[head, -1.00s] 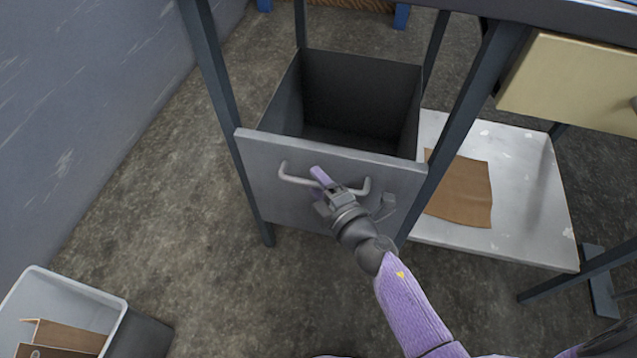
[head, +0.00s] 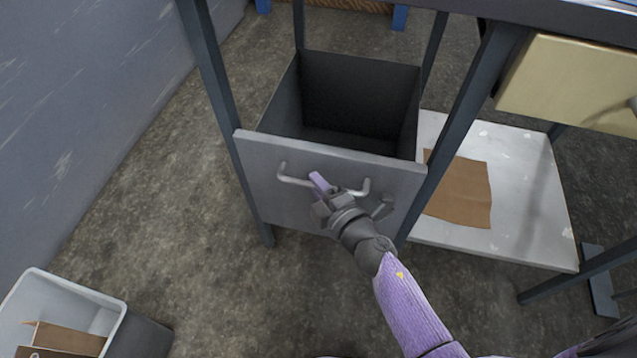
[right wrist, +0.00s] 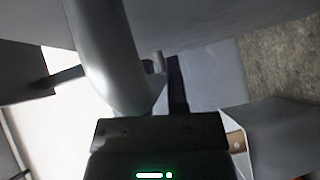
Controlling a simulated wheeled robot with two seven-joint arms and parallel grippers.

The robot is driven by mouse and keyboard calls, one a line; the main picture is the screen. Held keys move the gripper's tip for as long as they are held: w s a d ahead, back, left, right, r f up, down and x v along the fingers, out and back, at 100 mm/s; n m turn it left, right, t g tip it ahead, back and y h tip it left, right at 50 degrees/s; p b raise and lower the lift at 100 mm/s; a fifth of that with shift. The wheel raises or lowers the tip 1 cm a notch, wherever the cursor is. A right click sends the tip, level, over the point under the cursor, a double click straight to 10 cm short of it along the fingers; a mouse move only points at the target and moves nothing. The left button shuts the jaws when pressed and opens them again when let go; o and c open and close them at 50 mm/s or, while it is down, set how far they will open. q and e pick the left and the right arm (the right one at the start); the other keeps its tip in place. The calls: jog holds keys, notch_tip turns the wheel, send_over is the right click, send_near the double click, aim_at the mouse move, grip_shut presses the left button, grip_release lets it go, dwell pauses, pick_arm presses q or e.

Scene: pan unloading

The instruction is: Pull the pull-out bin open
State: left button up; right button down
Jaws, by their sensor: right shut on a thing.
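The pull-out bin (head: 260,170) is a dark open box with a grey front panel, under the workbench in the head view. Its inside is empty as far as it shows. A curved grey bar handle (head: 293,181) is on the front panel. My right gripper (head: 321,188) is shut on the handle near its middle. In the right wrist view the handle (right wrist: 105,50) looms large just beyond the gripper, whose fingertips are not clear there. My left gripper is in neither view.
Dark table legs (head: 222,90) stand close on both sides of the bin. A lower white shelf (head: 520,200) holds a brown sheet (head: 460,190) to the right. A beige drawer (head: 570,85) is at upper right. A grey bin (head: 95,302) with cardboard stands lower left. Floor in front is clear.

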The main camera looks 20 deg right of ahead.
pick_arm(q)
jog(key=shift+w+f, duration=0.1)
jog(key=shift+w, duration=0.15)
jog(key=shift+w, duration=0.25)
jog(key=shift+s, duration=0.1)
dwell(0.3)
